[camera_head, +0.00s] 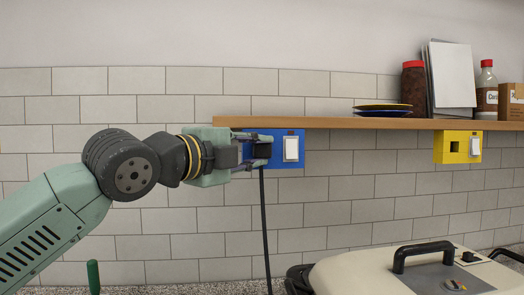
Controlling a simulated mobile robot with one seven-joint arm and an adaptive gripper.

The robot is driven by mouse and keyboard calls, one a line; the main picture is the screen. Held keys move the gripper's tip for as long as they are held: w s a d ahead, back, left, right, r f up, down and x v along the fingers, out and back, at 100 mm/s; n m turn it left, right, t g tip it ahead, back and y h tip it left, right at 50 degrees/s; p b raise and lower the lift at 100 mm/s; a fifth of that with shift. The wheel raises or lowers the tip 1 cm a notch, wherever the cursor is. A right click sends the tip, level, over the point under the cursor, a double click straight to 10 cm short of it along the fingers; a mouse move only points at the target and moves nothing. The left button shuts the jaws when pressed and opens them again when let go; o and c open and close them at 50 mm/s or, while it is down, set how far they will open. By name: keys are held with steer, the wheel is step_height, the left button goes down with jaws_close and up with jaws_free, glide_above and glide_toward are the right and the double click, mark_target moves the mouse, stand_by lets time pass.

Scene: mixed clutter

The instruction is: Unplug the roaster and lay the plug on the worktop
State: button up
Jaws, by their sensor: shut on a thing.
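My gripper (260,151) reaches in from the left, level with the wall socket. It is shut on the dark plug (262,152), which is mostly hidden between the fingers. The plug is in front of the left half of a blue socket plate (290,167); I cannot tell whether it is seated in it. A black cord (265,225) hangs from the plug down toward the worktop. The cream roaster (365,270), with a black handle, stands at the lower right. The speckled worktop (190,290) shows along the bottom edge.
A wooden shelf (350,123) runs just above the socket, carrying plates (383,107), jars, boards and boxes. A yellow socket plate (458,147) with an empty opening is on the wall at right. A green upright handle (93,276) is at the lower left. Bare worktop shows left of the roaster.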

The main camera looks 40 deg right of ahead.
steer(key=shift+s, duration=0.15)
jaws_close()
steer(key=shift+s+a+b, duration=0.7)
steer(key=shift+s+b, duration=0.3)
steer(key=shift+b, duration=0.05)
steer(key=shift+s+a+b, duration=0.35)
steer(key=shift+s+b, duration=0.05)
steer(key=shift+s, duration=0.15)
steer(key=shift+s+a+b, duration=0.35)
steer(key=shift+s, duration=0.2)
steer(key=s+a+f+m+y+b, duration=0.3)
steer(key=s+a+f+m+b, duration=0.1)
steer(key=f, duration=0.8)
steer(key=s+a+f+m+y+b, duration=0.3)
steer(key=s+f, duration=0.5)
steer(key=f, duration=0.5)
steer(key=s+a+f+m+y+b, duration=0.4)
steer(key=s+a+f+m+b, duration=0.1)
steer(key=f, duration=0.8)
steer(key=shift+s+a+m+t, duration=0.2)
steer(key=shift+a+m, duration=0.05)
steer(key=shift+m, duration=0.4)
steer(key=shift+s+a+m+t, duration=0.2)
steer(key=shift+a+m, duration=0.05)
steer(key=shift+m, duration=0.4)
steer(key=shift+f+b, duration=0.7)
steer(key=shift+b, duration=0.15)
